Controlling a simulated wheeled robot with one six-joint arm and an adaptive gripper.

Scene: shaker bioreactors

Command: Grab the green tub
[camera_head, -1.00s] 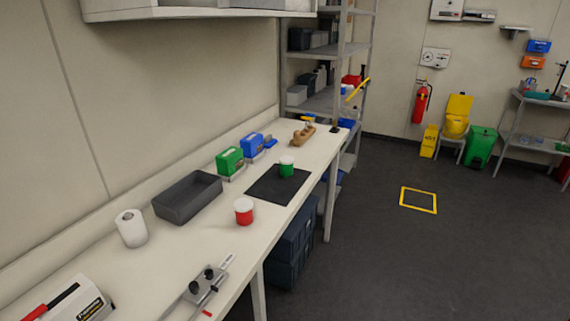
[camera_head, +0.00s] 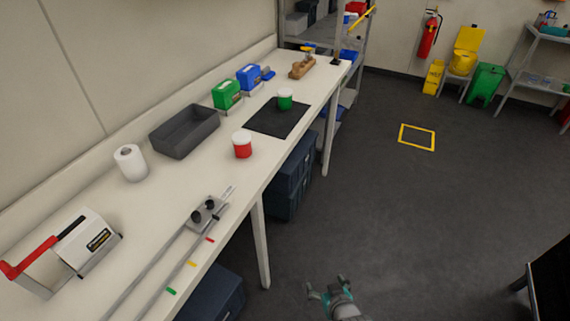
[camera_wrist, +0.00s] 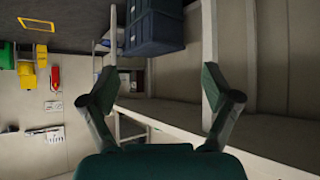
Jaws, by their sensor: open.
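The green tub (camera_head: 285,99), with a white lid, stands upright on a dark mat (camera_head: 290,121) on the long bench in the head view. My gripper (camera_head: 327,287) is at the bottom of the head view, over the floor to the right of the bench and well apart from the tub. In the wrist view my gripper (camera_wrist: 158,95) has its two fingers spread wide with nothing between them. The green tub cannot be made out in the wrist view.
A red tub (camera_head: 242,144) with a white lid stands nearer on the bench. A grey tray (camera_head: 184,136), white roll (camera_head: 130,162), green box (camera_head: 227,95) and blue box (camera_head: 248,76) stand along the wall side. Dark crates (camera_head: 291,182) sit under the bench.

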